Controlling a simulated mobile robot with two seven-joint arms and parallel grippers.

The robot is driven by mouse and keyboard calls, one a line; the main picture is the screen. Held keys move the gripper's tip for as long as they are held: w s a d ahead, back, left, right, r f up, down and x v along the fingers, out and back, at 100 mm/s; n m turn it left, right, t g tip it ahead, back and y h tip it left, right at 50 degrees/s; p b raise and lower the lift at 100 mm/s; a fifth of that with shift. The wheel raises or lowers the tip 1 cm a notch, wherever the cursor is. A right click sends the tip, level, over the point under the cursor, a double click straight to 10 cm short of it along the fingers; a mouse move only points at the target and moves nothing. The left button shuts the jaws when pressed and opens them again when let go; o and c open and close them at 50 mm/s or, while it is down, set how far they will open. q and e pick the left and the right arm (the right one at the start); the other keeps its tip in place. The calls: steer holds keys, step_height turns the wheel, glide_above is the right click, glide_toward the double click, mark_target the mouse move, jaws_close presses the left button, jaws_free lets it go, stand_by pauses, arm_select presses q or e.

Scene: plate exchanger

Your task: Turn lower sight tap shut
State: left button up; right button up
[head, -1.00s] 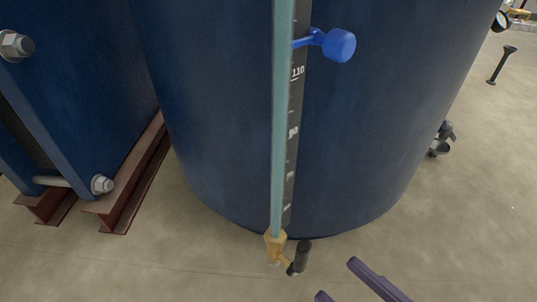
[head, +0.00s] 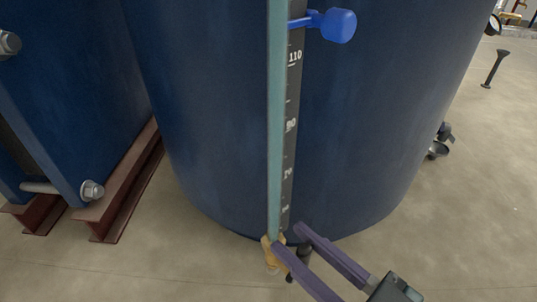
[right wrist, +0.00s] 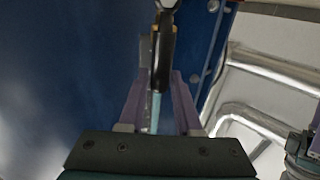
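The lower sight tap (head: 270,262) is a brass fitting at the foot of the pale green sight tube (head: 275,150), low in front of the blue tank. Its black handle (head: 305,250) is partly hidden behind my right gripper's purple fingers. My right gripper (head: 288,238) reaches in from the lower right with its fingers apart, one each side of the handle in the picture. In the right wrist view the black handle (right wrist: 161,60) stands upright between the open fingertips (right wrist: 160,85). I cannot tell whether either finger touches it. My left gripper is not in view.
The blue tank (head: 390,110) fills the middle. A blue plate frame on a red-brown rail (head: 125,190) stands at left.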

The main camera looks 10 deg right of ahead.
jaws_close()
stand_by(1.0)
